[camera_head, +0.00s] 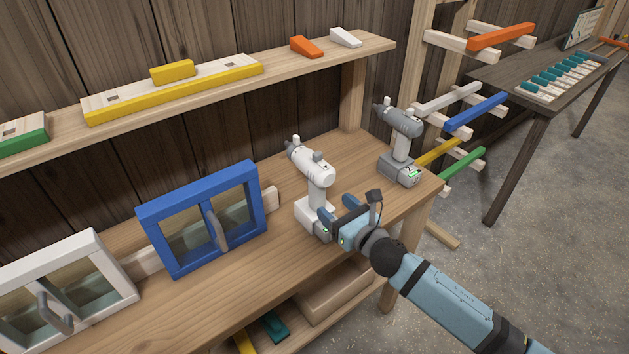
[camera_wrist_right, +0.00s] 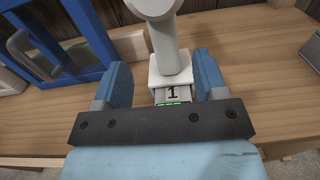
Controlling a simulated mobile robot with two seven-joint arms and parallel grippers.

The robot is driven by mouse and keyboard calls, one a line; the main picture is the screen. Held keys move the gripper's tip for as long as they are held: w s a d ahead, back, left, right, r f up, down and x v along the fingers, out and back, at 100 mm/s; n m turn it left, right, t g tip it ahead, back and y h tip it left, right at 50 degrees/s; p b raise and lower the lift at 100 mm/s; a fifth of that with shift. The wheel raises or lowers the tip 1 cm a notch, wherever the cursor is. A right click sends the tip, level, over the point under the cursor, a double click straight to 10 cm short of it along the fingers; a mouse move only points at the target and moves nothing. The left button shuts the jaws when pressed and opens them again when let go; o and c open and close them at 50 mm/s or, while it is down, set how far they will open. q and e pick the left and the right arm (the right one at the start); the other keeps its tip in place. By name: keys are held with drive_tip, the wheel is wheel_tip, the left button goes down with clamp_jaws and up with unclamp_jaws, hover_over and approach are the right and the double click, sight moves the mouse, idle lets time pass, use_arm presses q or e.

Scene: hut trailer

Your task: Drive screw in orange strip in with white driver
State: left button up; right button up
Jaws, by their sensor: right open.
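The white driver (camera_head: 318,172) stands upright on the wooden workbench, its nose toward the upper left. My right gripper (camera_head: 336,210) is open at the driver's lower handle and base. In the right wrist view the driver's handle (camera_wrist_right: 171,48) and white base (camera_wrist_right: 168,75) lie between the two spread blue fingers, with gaps on both sides. An orange strip (camera_head: 500,37) lies across wooden pegs of the rack at the upper right. No screw can be made out in it. My left gripper is not in view.
A grey driver (camera_head: 402,140) stands to the right of the white one. A blue framed window (camera_head: 208,259) and a white framed one (camera_head: 110,258) stand at left. A shelf (camera_head: 285,62) with yellow and orange pieces runs above. Floor is free at right.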

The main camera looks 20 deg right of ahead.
sight(322, 194)
drive_tip(key=x, duration=0.4)
drive_tip(key=shift+w, duration=0.15)
drive_tip(key=x, duration=0.1)
drive_tip(key=p+x, duration=0.1)
drive_tip(key=x, duration=0.2)
drive_tip(key=shift+w+d+f, duration=0.1)
drive_tip(key=shift+w+f, duration=0.2)
drive_tip(key=shift+w, duration=0.05)
drive_tip(key=shift+w+a, duration=0.2)
drive_tip(key=shift+w, duration=0.25)
clamp_jaws()
